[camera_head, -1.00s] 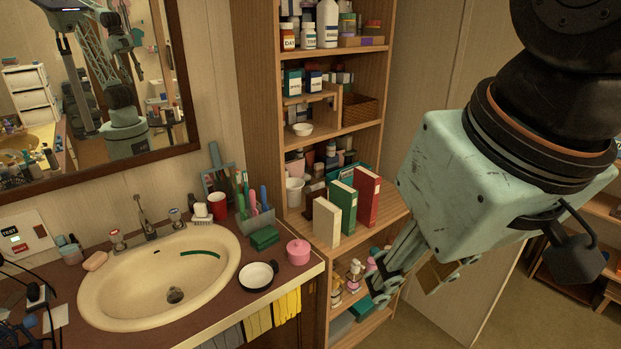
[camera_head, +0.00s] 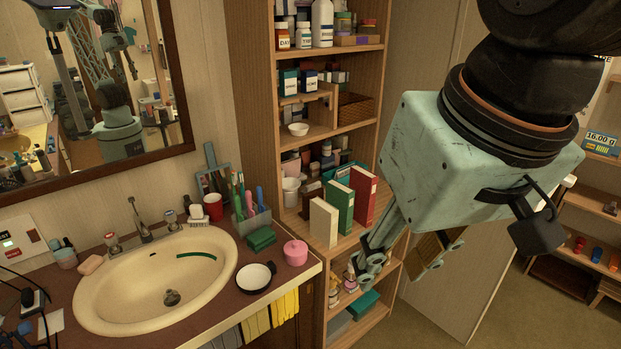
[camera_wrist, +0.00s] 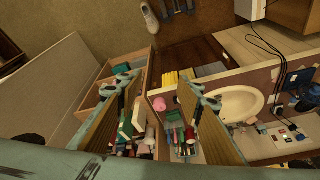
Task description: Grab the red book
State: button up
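The red book (camera_head: 364,195) stands upright on a middle shelf of the wooden bookcase. It is the rightmost of three upright books, beside a green book (camera_head: 340,207) and a cream book (camera_head: 323,222). My gripper (camera_head: 400,266) is in front and to the right of the books, pointing down. One finger passes close to the red book in the picture; I see no contact. In the wrist view, my gripper (camera_wrist: 165,88) has its two fingers wide apart with nothing held. The cream book (camera_wrist: 138,115) shows between them there; the red book is hard to make out.
The wooden bookcase (camera_head: 262,130) has crowded shelves above and below the books. A sink (camera_head: 150,285) and counter lie to the left, with a pink pot (camera_head: 296,252) and a green box (camera_head: 262,238) near the bookcase. Open floor lies to the right.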

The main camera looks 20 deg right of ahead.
jog(key=w+r+m+y+p, duration=0.15)
jog(key=w+m, duration=0.25)
jog(key=w, duration=0.4)
jog(key=w+r+m+h+p, duration=0.1)
jog(key=w+r+m+p, duration=0.2)
jog(key=w, duration=0.5)
jog(key=m+p, duration=1.3)
jog(key=m, duration=1.1)
send_over(357, 188)
jog(key=s+d, duration=0.2)
jog(key=s, duration=0.1)
jog(key=shift+y, duration=0.45)
notch_tip(357, 188, down, 19)
jog(key=shift+s+a+r, duration=0.1)
jog(key=shift+s+r, duration=0.05)
jog(key=shift+w+d+f, duration=0.25)
jog(key=shift+d+f, duration=0.2)
jog(key=shift+f, duration=0.05)
jog(key=shift+f, duration=0.1)
jog(key=shift+b+x, duration=0.35)
jog(key=shift+x, duration=3.9)
jog(key=shift+w, duration=0.1)
jog(key=shift+b+x, duration=0.3)
jog(key=shift+x, duration=2.2)
